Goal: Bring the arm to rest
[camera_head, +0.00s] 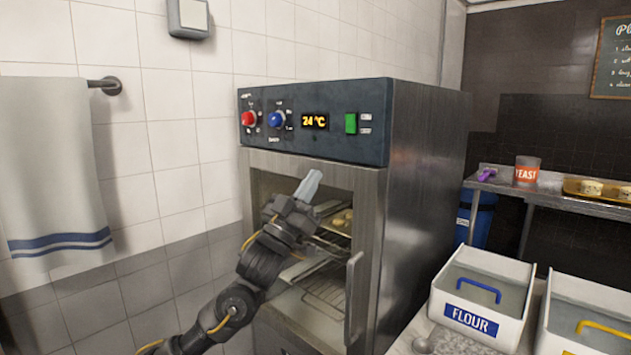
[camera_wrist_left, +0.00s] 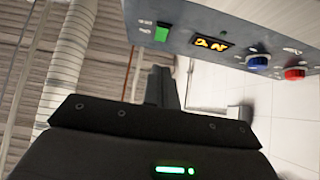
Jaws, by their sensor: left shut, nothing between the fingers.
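My left gripper (camera_head: 308,186) is raised in front of the oven's glass door in the head view, its fingers together and empty. Its arm comes up from the bottom left. The steel oven (camera_head: 425,190) has a dark control panel (camera_head: 355,118) with a red knob, a blue knob, a display reading 24 °C and a green switch. The panel also shows in the left wrist view (camera_wrist_left: 205,50), turned over, beyond the dark gripper body and its fingers (camera_wrist_left: 172,90). I cannot tell whether the gripper touches the door. My right gripper does not show.
Pale dough pieces (camera_head: 342,218) lie on a rack inside the oven. The door handle (camera_head: 354,298) is on its right side. A flour bin (camera_head: 470,319) and another bin (camera_head: 610,290) stand at the lower right. A towel (camera_head: 50,160) hangs at the left.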

